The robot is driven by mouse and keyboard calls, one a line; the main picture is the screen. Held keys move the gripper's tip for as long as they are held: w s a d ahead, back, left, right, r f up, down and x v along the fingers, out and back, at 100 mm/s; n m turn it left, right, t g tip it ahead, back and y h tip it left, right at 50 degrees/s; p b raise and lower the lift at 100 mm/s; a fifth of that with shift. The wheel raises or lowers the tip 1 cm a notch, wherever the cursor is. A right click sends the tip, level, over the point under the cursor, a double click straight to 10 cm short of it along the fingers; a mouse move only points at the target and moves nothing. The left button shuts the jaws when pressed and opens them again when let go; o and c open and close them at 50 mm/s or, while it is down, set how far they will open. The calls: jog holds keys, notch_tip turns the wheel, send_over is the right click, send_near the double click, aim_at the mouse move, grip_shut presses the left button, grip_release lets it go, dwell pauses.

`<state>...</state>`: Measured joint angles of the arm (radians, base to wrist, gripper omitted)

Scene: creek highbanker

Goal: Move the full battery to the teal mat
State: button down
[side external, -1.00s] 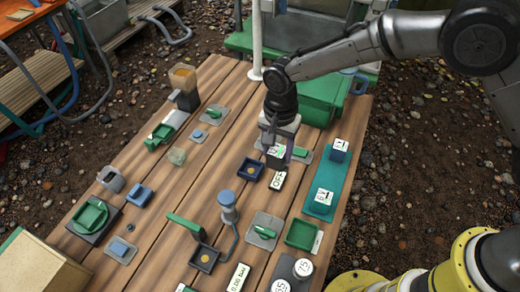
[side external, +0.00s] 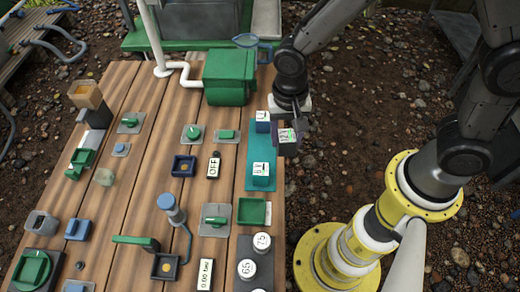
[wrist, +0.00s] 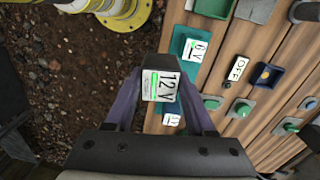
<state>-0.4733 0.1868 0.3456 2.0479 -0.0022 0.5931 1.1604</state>
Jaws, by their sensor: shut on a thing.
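My gripper (side external: 288,128) is shut on a dark battery (side external: 288,148). In the wrist view the held battery (wrist: 160,88) shows a white 12 V label with a green bar, between the two fingers. The teal mat (side external: 258,148) lies along the right edge of the table. In the side view my gripper and the battery appear just right of the mat's edge; their height above it is hard to tell.
Between the two blocks the mat is bare. A green box (side external: 229,78) with a white pipe stands behind the mat. An OFF sign (side external: 213,166), a navy tray (side external: 184,166) and a green tray (side external: 252,212) are nearby. Gravel lies beyond the table's right edge.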

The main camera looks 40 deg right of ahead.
jog(key=s+d, duration=0.4)
jog(key=d, duration=0.1)
jog(key=m, duration=0.1)
send_over(262, 152)
notch_tip(262, 152, down, 9)
jog(key=shift+w+r, duration=0.15)
jog(key=shift+r, duration=0.05)
jog(key=shift+f, duration=1.4)
jog(key=shift+f, duration=0.15)
jog(key=shift+c, duration=1.2)
grip_release()
